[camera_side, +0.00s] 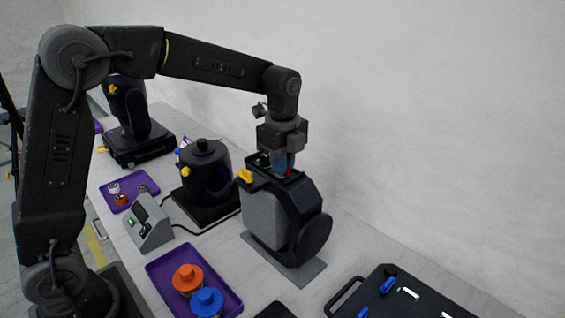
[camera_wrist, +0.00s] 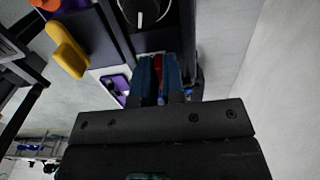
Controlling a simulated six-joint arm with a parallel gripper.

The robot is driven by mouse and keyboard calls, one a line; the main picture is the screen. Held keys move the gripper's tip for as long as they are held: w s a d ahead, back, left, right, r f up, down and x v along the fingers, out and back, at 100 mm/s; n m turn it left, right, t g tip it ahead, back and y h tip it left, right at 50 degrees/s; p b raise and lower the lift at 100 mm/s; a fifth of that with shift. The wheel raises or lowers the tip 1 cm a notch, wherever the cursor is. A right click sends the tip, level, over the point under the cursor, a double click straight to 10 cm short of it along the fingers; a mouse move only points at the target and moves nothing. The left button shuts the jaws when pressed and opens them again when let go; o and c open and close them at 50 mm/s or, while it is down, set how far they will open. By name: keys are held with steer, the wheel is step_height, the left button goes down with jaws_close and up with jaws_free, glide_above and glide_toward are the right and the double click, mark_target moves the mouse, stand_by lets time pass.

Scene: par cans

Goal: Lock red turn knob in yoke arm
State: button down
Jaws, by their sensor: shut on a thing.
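My gripper (camera_side: 282,170) points straight down at the top of a black fixture with a grey side panel (camera_side: 264,222). In the wrist view my gripper (camera_wrist: 158,76) shows two blue fingers closed around a red knob (camera_wrist: 158,64). Only a thin red strip of the knob (camera_side: 290,161) shows between the fingers in the side view. The fingertips are at the fixture's dark top, which appears to be the yoke arm. The knob's lower end and its seat are hidden, so I cannot tell how deep it sits.
A yellow knob (camera_side: 245,175) sticks out at the fixture's left top edge. A dark lamp head (camera_side: 206,170) stands behind it. A purple tray (camera_side: 160,262) holds an orange-topped can (camera_side: 188,278) and a blue-topped can (camera_side: 207,301). A black tool board (camera_side: 400,290) lies front right.

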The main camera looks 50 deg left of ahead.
steer(key=shift+r, duration=0.1)
steer(key=c, duration=1.5)
jaws_free()
step_height(320, 180, up, 14)
steer(key=s+f+n+t, duration=0.2)
steer(key=s+f+n, duration=0.2)
steer(key=s+n, duration=0.5)
steer(key=s+a+f+n+t, duration=0.1)
steer(key=s+f+n+t, duration=0.2)
steer(key=s+n, duration=0.6)
steer(key=s+f, duration=0.2)
steer(key=s, duration=0.3)
steer(key=shift+s+f+t, duration=0.3)
steer(key=shift+s, duration=0.05)
